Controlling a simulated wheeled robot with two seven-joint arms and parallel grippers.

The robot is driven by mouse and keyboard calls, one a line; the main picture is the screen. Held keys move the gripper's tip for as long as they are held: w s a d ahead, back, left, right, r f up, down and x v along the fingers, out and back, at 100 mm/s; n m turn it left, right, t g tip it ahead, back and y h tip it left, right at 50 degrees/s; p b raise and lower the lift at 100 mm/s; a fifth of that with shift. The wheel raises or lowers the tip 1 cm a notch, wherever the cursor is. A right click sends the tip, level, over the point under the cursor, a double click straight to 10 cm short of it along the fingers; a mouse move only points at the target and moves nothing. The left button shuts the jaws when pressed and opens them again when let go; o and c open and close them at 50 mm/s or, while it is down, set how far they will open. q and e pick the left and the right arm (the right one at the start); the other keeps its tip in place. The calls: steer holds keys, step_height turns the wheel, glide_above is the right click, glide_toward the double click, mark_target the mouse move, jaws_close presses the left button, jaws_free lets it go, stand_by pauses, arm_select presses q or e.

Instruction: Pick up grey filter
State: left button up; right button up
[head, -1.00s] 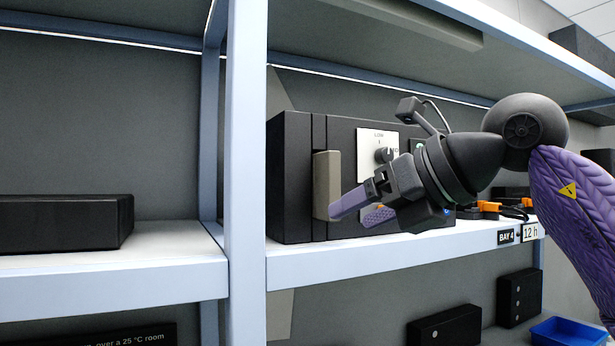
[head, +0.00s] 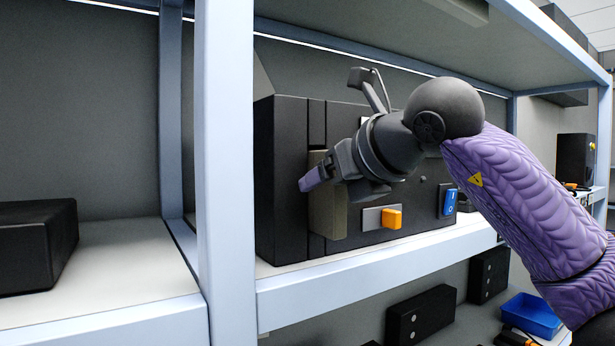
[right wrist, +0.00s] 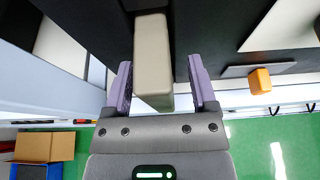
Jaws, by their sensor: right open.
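The grey filter (head: 327,215) is a beige-grey upright block protruding from a slot in the front of a black machine (head: 285,180) on the shelf. In the right wrist view the filter (right wrist: 152,60) lies between the two purple fingers. My right gripper (head: 318,178) is open at the filter, with one finger on each side; in the right wrist view (right wrist: 157,85) small gaps show beside the block. In the head view one finger crosses in front of the filter's upper part and the other is hidden. My left gripper is not in view.
A pale shelf post (head: 226,170) stands left of the machine. An orange switch (head: 391,219) and a blue rocker switch (head: 450,202) are on the machine's front, right of the filter. A black box (head: 35,245) sits on the left shelf. A blue bin (head: 530,315) is lower right.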

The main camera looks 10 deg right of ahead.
steer(key=shift+a+f, duration=0.1)
steer(key=shift+w, duration=0.1)
jaws_close()
stand_by(0.3)
